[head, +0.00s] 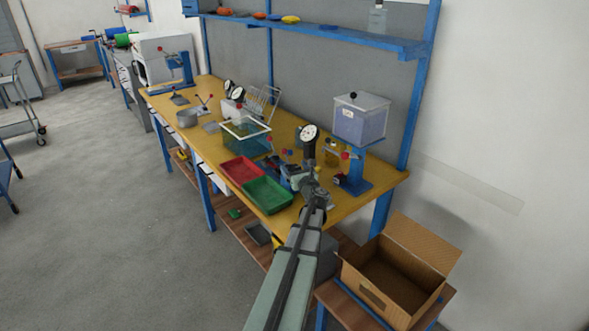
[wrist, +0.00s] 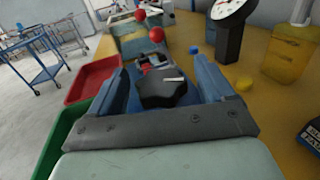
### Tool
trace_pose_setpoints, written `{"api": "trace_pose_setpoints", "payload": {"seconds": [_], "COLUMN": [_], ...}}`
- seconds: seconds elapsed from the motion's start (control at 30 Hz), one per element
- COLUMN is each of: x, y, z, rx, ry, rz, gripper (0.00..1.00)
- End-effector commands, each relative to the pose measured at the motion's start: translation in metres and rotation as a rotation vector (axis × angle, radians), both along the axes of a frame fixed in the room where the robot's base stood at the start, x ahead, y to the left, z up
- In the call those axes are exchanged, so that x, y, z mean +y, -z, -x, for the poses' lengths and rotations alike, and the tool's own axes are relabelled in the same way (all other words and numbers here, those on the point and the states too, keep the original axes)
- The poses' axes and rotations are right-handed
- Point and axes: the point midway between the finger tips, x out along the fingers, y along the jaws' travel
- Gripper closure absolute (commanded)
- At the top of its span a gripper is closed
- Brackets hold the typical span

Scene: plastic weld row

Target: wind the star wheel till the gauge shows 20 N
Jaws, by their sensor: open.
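The star wheel (wrist: 162,90) is a black lobed knob with a white mark on its top. In the wrist view it lies between the two blue fingers of my gripper (wrist: 160,68), which is open, with a gap visible on each side. In the head view my gripper (head: 287,174) is over the bench and hides the wheel. The gauge (head: 309,133) is a round white dial on a black post just beyond my gripper. It also shows at the top of the wrist view (wrist: 229,9), partly cut off. Its reading is too small to tell.
A red tray (head: 241,169) and a green tray (head: 267,195) lie left of my gripper. A blue stand with a clear box (head: 361,117) is to the right. A yellow container (wrist: 288,55) stands near the gauge. A cardboard box (head: 398,270) is below, at right.

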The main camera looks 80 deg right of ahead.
Motion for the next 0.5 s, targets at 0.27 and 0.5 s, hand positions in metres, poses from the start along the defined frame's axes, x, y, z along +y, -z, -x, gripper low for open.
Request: {"api": "trace_pose_setpoints", "payload": {"seconds": [0.27,0.5], "x": [-0.0013,-0.0012], "y": [-0.0001,0.0], "z": [-0.0007,-0.0005], "rx": [0.0,0.0], "ry": [0.0,0.001], "rz": [0.0,0.0], "gripper": [0.19,0.38]}}
